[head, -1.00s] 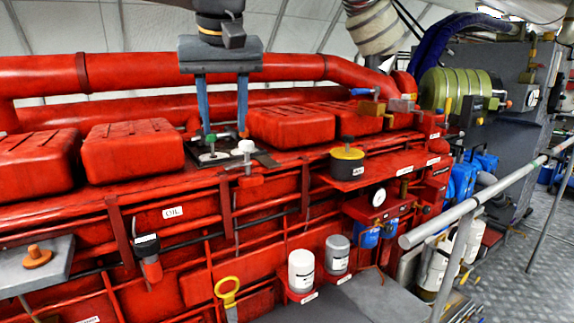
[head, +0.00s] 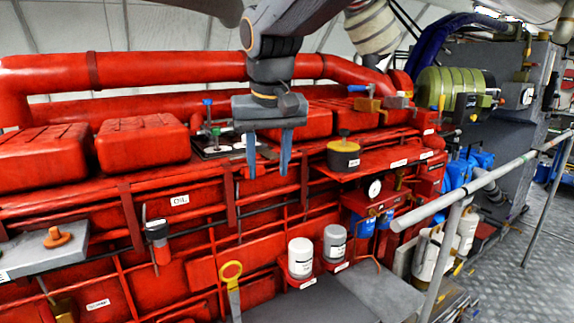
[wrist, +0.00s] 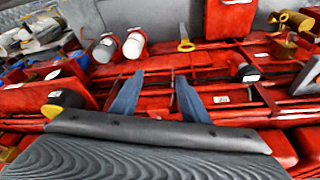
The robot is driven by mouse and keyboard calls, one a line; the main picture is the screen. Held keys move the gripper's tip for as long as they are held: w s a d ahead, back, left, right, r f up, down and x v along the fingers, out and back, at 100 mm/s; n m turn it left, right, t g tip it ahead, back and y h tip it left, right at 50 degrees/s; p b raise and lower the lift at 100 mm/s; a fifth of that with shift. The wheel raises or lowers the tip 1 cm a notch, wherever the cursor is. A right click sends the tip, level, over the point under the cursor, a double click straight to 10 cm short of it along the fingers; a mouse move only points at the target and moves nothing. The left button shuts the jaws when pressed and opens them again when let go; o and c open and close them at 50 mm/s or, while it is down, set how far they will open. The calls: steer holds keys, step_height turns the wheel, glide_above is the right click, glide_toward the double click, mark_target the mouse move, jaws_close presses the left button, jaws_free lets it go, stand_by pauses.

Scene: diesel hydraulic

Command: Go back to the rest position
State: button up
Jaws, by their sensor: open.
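My gripper (head: 268,168) hangs in front of the red engine's upper edge, fingers pointing down and apart, with nothing between them. In the wrist view its two blue fingers (wrist: 157,98) are also spread and empty. The red engine (head: 240,205) fills the middle of the head view. On its top, a dark plate (head: 212,152) with small green- and blue-topped fittings shows just left of my gripper. The white knob seen earlier near there does not show now; my gripper covers part of that area.
A yellow-and-black canister (head: 343,158) stands on a red shelf to the right. White and grey filters (head: 301,258) sit low in front, beside a yellow ring handle (head: 231,270). A grey railing (head: 480,180) crosses the right side. A grey tray (head: 40,252) is at left.

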steer(key=s+d+f+m+g, duration=0.1)
steer(key=s+d+f, duration=0.3)
steer(key=d+f, duration=1.05)
steer(key=s+d+f+m+g+b, duration=0.1)
steer(key=s+d+f, duration=0.7)
steer(key=s+f, duration=0.2)
steer(key=shift+d+f+m+h, duration=0.3)
steer(key=shift+d+f+m, duration=0.1)
steer(key=shift+f, duration=0.55)
